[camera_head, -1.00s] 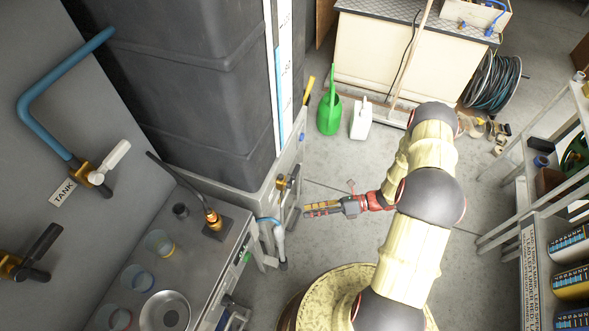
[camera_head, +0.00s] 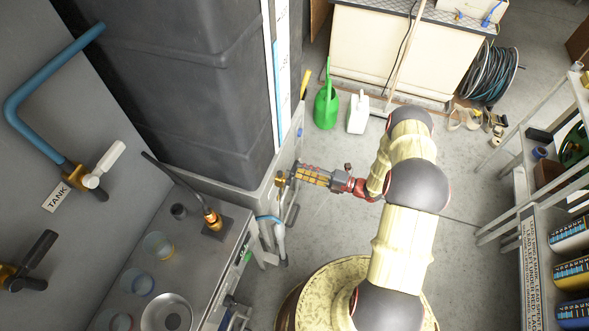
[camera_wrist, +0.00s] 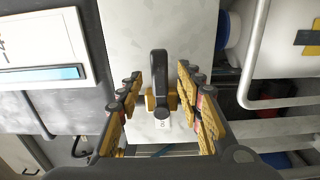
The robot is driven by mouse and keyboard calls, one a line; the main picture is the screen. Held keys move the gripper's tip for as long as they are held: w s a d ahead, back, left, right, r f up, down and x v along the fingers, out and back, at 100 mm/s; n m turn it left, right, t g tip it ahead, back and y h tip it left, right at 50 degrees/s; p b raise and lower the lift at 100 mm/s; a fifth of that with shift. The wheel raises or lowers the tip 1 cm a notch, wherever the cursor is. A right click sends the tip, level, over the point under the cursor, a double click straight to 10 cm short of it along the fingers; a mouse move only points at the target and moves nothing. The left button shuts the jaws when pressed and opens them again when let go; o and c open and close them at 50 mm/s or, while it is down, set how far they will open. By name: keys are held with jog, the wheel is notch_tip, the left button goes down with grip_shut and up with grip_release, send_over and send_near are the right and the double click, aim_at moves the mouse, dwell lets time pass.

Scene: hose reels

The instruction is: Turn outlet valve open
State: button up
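My gripper (camera_head: 299,172) is right at the valve, coming from the right. In the wrist view my gripper (camera_wrist: 160,84) is open, one yellow-padded finger on each side of the lever, with gaps between. Whether the fingertips reach past the lever is hard to tell.
The dark tank (camera_head: 185,85) rises behind the valve. A bench (camera_head: 205,262) with cups and a TANK valve (camera_head: 82,178) stands left. A green watering can (camera_head: 326,106) and a white jug (camera_head: 358,112) are on the floor behind.

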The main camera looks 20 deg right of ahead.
aim_at(295, 169)
jog(key=shift+b+x, duration=0.3)
jog(key=shift+x, duration=1.6)
jog(key=shift+c, duration=0.3)
grip_shut()
